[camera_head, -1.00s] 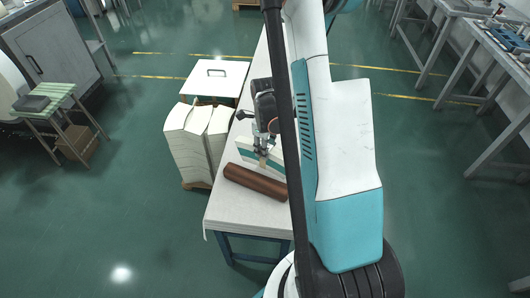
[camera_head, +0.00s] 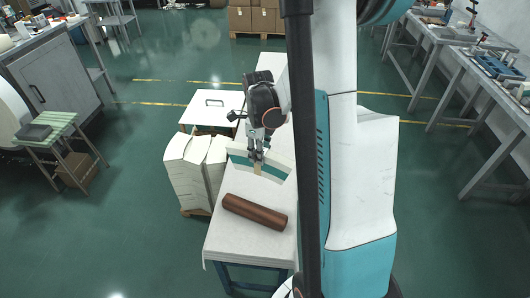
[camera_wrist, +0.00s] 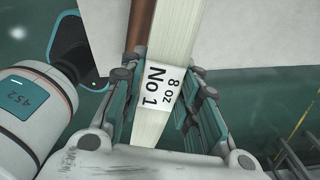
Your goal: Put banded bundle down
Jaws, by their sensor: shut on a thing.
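My gripper (camera_head: 257,161) is shut on the bundle at this label, with a finger on each side in the wrist view (camera_wrist: 160,95). The bundle's left end reaches over the left edge of the white-topped table (camera_head: 228,238). I cannot tell how high it is above the tabletop. My arm and the dark column hide part of the table's right side.
A brown roll (camera_head: 254,211) lies on the table nearer than the bundle, with a gap between. Tall white stacks (camera_head: 187,176) stand on a pallet close to the table's left side. The table's near end is clear.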

